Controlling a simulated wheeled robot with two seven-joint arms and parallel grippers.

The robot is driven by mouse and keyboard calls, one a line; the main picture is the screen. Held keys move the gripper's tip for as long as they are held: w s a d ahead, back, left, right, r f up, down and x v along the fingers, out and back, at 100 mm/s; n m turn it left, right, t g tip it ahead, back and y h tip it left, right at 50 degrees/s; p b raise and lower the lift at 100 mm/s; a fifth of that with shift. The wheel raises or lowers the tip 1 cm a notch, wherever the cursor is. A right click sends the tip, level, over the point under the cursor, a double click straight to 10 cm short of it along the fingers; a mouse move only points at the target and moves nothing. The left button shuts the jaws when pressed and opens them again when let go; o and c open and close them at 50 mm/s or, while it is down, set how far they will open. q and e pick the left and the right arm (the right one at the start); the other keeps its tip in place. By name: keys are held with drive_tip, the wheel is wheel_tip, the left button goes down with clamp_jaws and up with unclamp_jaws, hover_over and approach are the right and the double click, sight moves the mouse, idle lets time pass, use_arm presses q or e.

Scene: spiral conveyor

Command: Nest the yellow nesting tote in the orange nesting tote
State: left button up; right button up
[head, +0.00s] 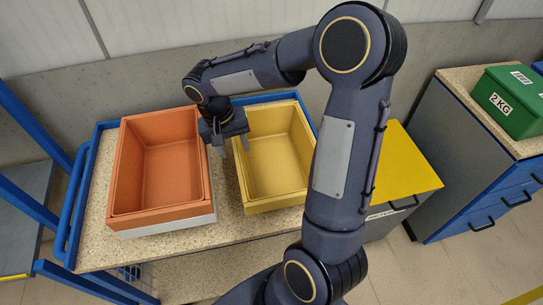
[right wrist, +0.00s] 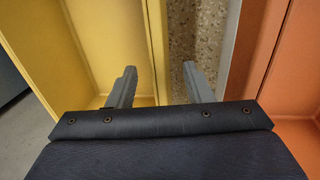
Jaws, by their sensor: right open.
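The orange nesting tote (head: 160,172) stands open and upright on the left of the speckled cart top; its wall also shows at the right of the right wrist view (right wrist: 292,70). The yellow nesting tote (head: 272,165) stands open, upright and empty to its right, with a narrow gap between them. My right gripper (head: 233,147) is open at the yellow tote's left wall. In the right wrist view its fingers (right wrist: 159,70) straddle that yellow wall (right wrist: 156,40), one over the inside, one over the gap. Contact cannot be told. My left gripper is out of view.
A light grey box (head: 170,228) shows under the orange tote; whether it is in or on it is unclear. The cart top (head: 92,240) has a blue rim. A yellow-topped cabinet (head: 408,170) and a green 2 KG box (head: 512,100) stand at the right.

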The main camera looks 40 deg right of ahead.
drive_tip(key=f, duration=0.6)
drive_tip(key=shift+s+d+p, duration=0.3)
drive_tip(key=shift+s+p, duration=0.05)
drive_tip(key=shift+p, duration=0.05)
clamp_jaws()
